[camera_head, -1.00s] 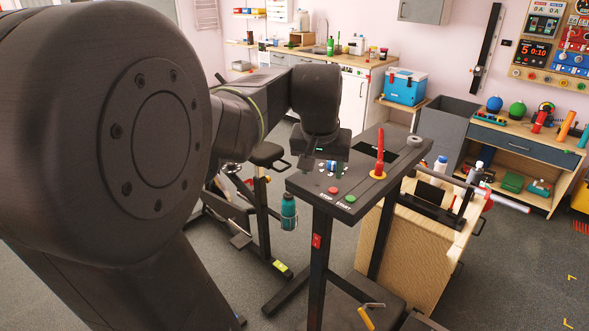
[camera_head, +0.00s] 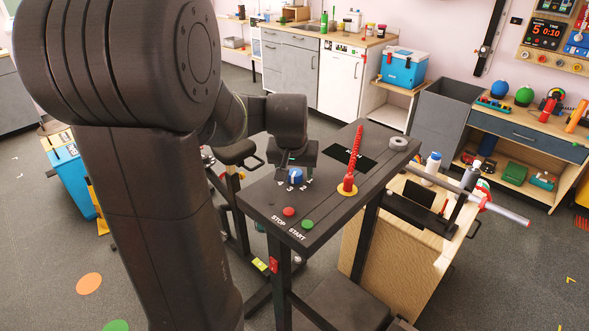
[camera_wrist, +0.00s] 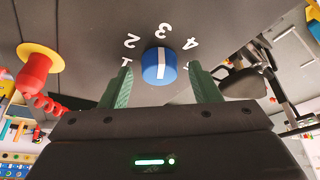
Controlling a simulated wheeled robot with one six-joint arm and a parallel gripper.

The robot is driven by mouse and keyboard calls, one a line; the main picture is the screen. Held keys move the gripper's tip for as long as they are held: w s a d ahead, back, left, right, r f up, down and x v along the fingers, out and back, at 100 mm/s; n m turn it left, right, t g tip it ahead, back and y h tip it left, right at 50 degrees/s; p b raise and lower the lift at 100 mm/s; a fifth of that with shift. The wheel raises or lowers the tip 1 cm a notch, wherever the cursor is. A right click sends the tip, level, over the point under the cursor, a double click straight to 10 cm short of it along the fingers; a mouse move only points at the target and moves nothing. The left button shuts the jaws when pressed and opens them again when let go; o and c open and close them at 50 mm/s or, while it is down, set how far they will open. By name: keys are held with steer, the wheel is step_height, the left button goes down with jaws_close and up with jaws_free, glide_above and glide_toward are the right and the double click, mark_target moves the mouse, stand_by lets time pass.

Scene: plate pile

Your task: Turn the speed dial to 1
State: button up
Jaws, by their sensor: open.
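The speed dial (camera_head: 295,175) is a blue knob on the dark console top, with white numerals around its near side. In the wrist view the dial (camera_wrist: 160,66) has a white pointer line aimed at the 3. The 1 and 2 are left of the 3 and the 4 is right. My gripper (camera_wrist: 161,72) is open, with one green finger on each side of the dial. A gap shows beside both fingers, so they look apart from it. In the head view the gripper hangs just behind and above the dial, and its fingertips are hard to make out.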

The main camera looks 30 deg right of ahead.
steer(key=c, duration=1)
steer(key=shift+n, duration=0.4)
steer(key=n, duration=0.2)
steer(key=n+t+y, duration=0.1)
steer(key=shift+d+n+y+b, duration=0.2)
steer(key=shift+n+y+b, duration=0.1)
steer(key=shift+n+b, duration=0.1)
steer(key=n+y+b, duration=0.1)
steer(key=n, duration=0.1)
steer(key=n+y+b, duration=0.1)
steer(key=n, duration=0.2)
steer(key=shift+d, duration=0.15)
steer(key=n+y, duration=0.1)
steer(key=n, duration=0.2)
steer(key=n+y, duration=0.1)
steer(key=n, duration=0.1)
steer(key=shift+d+n+g+b, duration=0.1)
steer(key=shift+n+g+b, duration=0.2)
steer(key=shift+n+g, duration=0.1)
steer(key=shift+w+n+g+y, duration=0.1)
steer(key=shift+n+g+y, duration=0.2)
steer(key=shift+n, duration=0.85)
steer(key=shift+n+g+y, duration=0.2)
steer(key=shift+n+g, duration=0.2)
steer(key=shift+n, duration=0.75)
